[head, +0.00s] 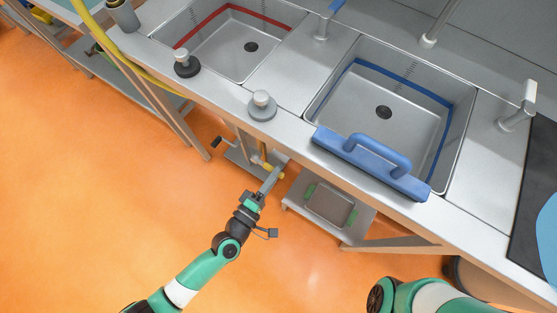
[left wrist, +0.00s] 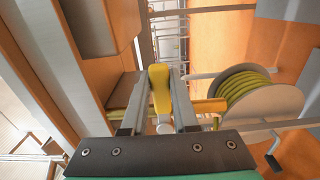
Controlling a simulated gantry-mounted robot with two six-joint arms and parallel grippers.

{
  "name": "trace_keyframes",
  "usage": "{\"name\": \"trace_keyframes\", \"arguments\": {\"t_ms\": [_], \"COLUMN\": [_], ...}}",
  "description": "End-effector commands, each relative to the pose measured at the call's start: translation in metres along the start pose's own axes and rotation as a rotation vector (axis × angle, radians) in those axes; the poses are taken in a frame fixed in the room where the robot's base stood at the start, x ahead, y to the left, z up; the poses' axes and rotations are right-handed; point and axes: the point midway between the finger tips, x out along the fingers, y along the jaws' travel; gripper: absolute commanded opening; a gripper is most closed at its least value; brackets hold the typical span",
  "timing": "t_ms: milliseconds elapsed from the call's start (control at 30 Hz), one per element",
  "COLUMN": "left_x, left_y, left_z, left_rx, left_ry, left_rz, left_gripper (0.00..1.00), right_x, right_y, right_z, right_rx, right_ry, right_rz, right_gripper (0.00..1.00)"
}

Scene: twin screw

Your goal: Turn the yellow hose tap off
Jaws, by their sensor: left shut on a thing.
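The yellow hose tap shows in the left wrist view as a yellow lever handle (left wrist: 160,88) standing upright between my left gripper's two fingers. My left gripper (left wrist: 158,112) is shut on this handle. In the head view my left gripper (head: 270,180) reaches in under the front edge of the counter, where bits of yellow show beside its tip. The tap's body is mostly hidden there by the counter and the gripper. Part of my right arm shows at the bottom right of the head view, but its gripper is out of view.
A hose reel (left wrist: 262,100) with yellow-green hose stands right of the tap in the left wrist view. The counter's front edge overhangs the tap. A lower shelf (head: 358,214) holds a tray (head: 329,204). A blue-handled tool (head: 372,160) lies across the right sink's front rim. Orange floor is clear at left.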

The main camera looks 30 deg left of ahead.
Motion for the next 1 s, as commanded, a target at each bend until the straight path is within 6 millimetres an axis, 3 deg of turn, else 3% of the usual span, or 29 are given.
{"name": "trace_keyframes", "arguments": {"t_ms": [200, 233, 300, 533, 667, 1000], "left_x": [-0.001, -0.001, -0.001, -0.001, -0.011, -0.088], "left_y": [-0.003, -0.003, -0.003, -0.002, -0.002, 0.0], "left_z": [0.001, 0.001, 0.001, 0.001, 0.001, 0.002], "left_rx": [0.005, 0.005, 0.004, 0.002, 0.002, 0.003], "left_ry": [-0.005, -0.005, -0.005, -0.003, -0.003, -0.009], "left_rz": [-0.007, -0.008, -0.007, -0.005, -0.005, -0.009], "left_gripper": [0.0, 0.31, 0.4, 0.4, 0.4, 0.4], "right_x": [0.0, 0.0, 0.0, 0.0, 0.002, 0.013], "right_y": [0.0, 0.0, 0.0, 0.0, 0.0, 0.0], "right_z": [0.0, 0.0, 0.0, 0.0, -0.001, -0.012], "right_rx": [0.0, 0.0, 0.0, 0.0, 0.0, 0.0], "right_ry": [0.0, 0.0, 0.0, 0.0, 0.0, 0.0], "right_rz": [0.0, 0.0, 0.0, 0.0, 0.0, 0.0], "right_gripper": [0.5, 0.5, 0.5, 0.5, 0.5, 0.5]}}
